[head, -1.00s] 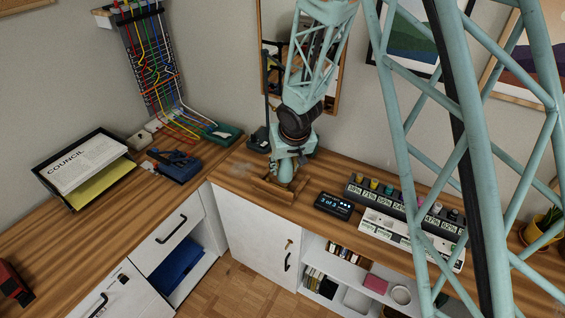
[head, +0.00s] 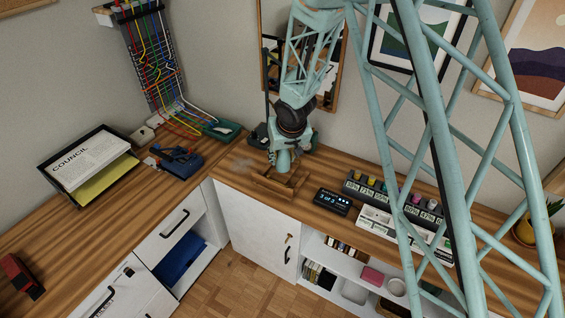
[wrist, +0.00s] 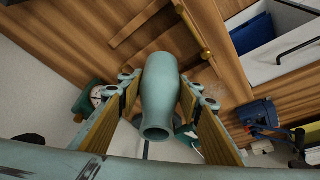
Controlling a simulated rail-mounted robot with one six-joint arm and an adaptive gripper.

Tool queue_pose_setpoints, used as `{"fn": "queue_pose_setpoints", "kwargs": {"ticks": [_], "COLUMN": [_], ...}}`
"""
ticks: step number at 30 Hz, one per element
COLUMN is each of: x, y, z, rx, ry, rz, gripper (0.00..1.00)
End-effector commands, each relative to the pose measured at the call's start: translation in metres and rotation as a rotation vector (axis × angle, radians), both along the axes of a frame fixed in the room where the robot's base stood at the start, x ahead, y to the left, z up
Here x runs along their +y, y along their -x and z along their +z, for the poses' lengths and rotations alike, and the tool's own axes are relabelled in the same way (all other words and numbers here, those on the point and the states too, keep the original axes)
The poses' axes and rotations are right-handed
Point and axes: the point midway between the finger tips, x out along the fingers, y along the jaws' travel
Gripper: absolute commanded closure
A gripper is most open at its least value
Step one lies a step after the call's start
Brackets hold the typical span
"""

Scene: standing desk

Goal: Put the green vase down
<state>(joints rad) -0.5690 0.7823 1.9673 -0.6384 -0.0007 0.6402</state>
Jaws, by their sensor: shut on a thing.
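The green vase (wrist: 160,95) is a smooth, pale teal vessel between my fingers in the wrist view. Its round open mouth is toward the camera. My gripper (wrist: 160,112) is shut on it, with a finger on each side of the body. In the head view the vase (head: 283,161) hangs below my gripper (head: 281,153), at or just above a low wooden frame (head: 276,184) on the desk. I cannot tell whether its base touches anything.
A small black display (head: 333,201) and a row of coloured pots (head: 390,190) stand to the right. A blue device (head: 178,162) and a paper tray (head: 90,165) lie to the left. Dark green items (head: 262,135) are behind my gripper. Bare desk lies left of the frame.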

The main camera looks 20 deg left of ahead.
Motion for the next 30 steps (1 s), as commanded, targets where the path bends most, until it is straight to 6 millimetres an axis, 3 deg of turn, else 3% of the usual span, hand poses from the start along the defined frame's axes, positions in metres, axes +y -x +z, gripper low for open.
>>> {"fn": "queue_pose_setpoints", "kwargs": {"ticks": [11, 21, 30], "x": [0.004, 0.003, 0.003], "y": [-0.007, -0.006, -0.006], "z": [0.002, -0.025, -0.035], "rx": [-0.001, -0.001, -0.001], "ry": [-0.001, -0.001, -0.001], "rz": [0.000, 0.000, 0.000], "gripper": [0.81, 0.81, 0.81]}}
